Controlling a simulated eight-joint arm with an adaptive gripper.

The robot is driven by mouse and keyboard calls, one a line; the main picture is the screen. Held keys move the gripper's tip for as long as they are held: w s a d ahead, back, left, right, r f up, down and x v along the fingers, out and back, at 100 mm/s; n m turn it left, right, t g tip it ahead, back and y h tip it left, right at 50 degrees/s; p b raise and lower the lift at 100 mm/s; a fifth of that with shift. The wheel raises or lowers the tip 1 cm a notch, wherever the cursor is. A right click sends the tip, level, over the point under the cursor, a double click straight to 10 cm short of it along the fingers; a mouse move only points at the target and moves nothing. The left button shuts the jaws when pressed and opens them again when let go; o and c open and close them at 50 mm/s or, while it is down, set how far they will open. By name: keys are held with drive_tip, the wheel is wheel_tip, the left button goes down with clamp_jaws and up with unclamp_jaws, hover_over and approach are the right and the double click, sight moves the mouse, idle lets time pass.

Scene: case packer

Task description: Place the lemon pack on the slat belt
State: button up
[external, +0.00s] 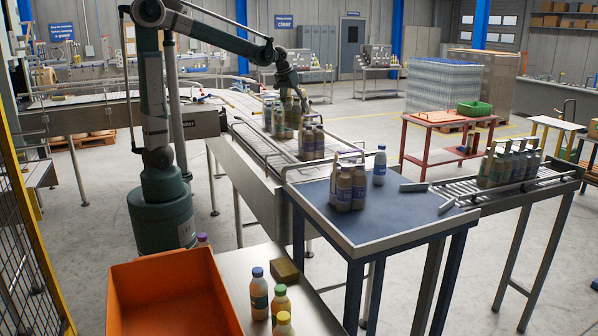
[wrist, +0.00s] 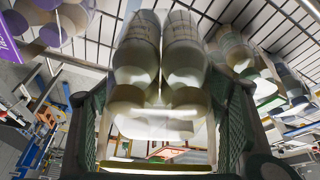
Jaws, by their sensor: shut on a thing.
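My gripper (external: 291,90) is over the slat belt (external: 262,143) in the external view, pointing down. In the wrist view its green fingers (wrist: 160,118) stand either side of a pack of pale cream bottles with a white carrier handle, which I take as the lemon pack (wrist: 162,50). The gripper is shut on this pack. The label is too small to read. The slats lie close behind the pack; I cannot tell whether its base touches them. In the external view the held pack is partly mixed with neighbouring packs.
A purple-capped pack (external: 313,143) stands on the belt nearer the camera, with other packs close beside my gripper. A blue-topped table (external: 370,222) holds a brown-bottle pack (external: 350,187) and a loose blue-capped bottle (external: 379,166). An orange bin (external: 170,290) is in front.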

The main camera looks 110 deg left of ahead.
sight(289, 103)
drive_tip(key=shift+f, duration=2.9)
drive_tip(key=shift+f, duration=0.1)
drive_tip(key=shift+f, duration=1.95)
drive_tip(key=shift+f, duration=0.15)
drive_tip(key=o, duration=1.6)
drive_tip(key=shift+r, duration=0.25)
drive_tip(key=shift+v, duration=5.95)
